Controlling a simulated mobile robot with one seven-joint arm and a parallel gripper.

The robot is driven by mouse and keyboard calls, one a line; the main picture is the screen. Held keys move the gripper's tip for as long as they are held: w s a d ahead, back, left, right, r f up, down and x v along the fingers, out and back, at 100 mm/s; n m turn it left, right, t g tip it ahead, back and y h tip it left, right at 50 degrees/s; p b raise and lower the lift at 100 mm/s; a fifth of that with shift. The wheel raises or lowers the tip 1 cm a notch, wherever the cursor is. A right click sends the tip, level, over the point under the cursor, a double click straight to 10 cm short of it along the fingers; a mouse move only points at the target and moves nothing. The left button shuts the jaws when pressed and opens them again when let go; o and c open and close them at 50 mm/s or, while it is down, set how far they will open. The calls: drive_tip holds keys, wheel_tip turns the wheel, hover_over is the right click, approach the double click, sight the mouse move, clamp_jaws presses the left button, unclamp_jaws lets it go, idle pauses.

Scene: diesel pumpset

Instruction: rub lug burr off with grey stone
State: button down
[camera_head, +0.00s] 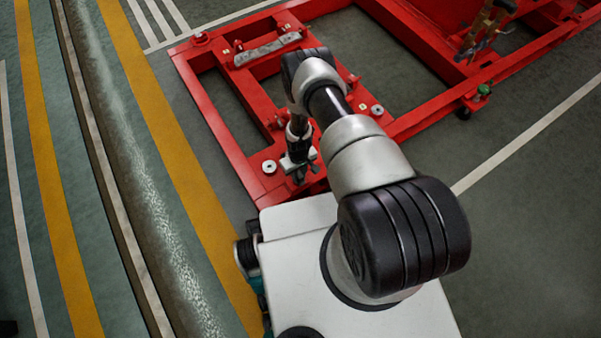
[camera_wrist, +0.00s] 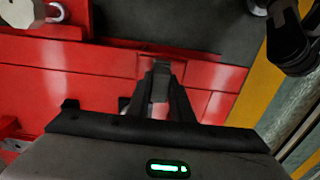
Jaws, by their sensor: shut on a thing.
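My gripper (camera_wrist: 160,72) is shut on a small grey block, the grey stone (camera_wrist: 159,88), which shows between the two dark fingers in the wrist view. Red steel lies behind the fingertips there; I cannot tell whether the stone touches it. In the head view my gripper (camera_head: 299,176) points down at the near end of the red skid frame (camera_head: 225,150), just beyond my white base. The stone cannot be made out clearly there. I cannot pick out the lug or its burr with certainty in either view.
A grey metal bar (camera_head: 268,49) lies on the frame's far cross member. Pale round pads (camera_head: 269,167) sit on the frame. A brass-coloured fitting (camera_head: 476,32) stands at the upper right. Open floor lies at right.

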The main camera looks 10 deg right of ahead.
drive_tip(key=shift+s+a, duration=0.2)
drive_tip(key=shift+a, duration=0.7)
drive_tip(key=shift+w+d+f, duration=0.1)
drive_tip(key=shift+w+d, duration=0.1)
drive_tip(key=shift+d, duration=0.45)
drive_tip(key=shift+w+d, duration=0.3)
drive_tip(key=shift+d, duration=0.65)
drive_tip(key=shift+s+a, duration=0.25)
drive_tip(key=shift+a, duration=0.55)
drive_tip(key=shift+s+a, duration=0.25)
drive_tip(key=shift+a, duration=0.55)
drive_tip(key=shift+d, duration=0.1)
